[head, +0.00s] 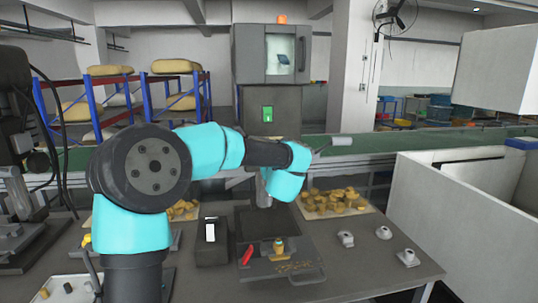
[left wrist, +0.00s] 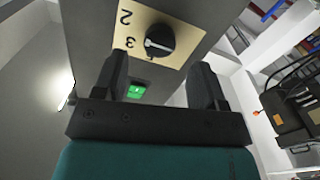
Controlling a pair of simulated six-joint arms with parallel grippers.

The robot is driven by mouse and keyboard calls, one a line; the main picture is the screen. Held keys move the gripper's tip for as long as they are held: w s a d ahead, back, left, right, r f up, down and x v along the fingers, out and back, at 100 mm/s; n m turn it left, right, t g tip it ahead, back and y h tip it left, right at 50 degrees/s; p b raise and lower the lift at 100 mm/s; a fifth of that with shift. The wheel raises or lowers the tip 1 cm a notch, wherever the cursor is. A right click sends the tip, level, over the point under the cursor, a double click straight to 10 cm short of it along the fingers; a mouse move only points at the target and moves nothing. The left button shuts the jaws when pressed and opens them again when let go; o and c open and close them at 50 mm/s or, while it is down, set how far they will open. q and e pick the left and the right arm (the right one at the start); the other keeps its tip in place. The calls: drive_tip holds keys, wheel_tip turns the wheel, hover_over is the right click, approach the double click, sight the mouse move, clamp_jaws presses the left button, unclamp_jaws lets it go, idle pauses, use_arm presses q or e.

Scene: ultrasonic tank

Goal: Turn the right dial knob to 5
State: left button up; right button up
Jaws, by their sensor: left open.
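A round black dial knob (left wrist: 160,42) with a white pointer sits on a beige dial plate (left wrist: 183,35) in the left wrist view. The numbers 2 and 3 show upside down on the plate, and the pointer faces left, toward the 3. Other numbers are out of view or covered. My left gripper (left wrist: 161,62) is open and empty, its two fingers either side of the knob in the picture, apart from it. In the head view its fingers are hard to make out below my cyan wrist, and I cannot pick out the knob. My right gripper is not in view.
A dark basin (head: 256,222) is set in the grey table (head: 335,270). A dark box (head: 212,250) stands left of it. Yellow pieces lie in a tray (head: 368,209) behind. Several small metal parts (head: 383,233) stand at right. A white-walled enclosure (head: 440,220) bounds the right.

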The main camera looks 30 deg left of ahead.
use_arm(q)
drive_tip(key=shift+x, duration=2.75)
drive_tip(key=shift+c, duration=0.3)
drive_tip(key=c, duration=0.9)
drive_tip(key=shift+o, duration=0.2)
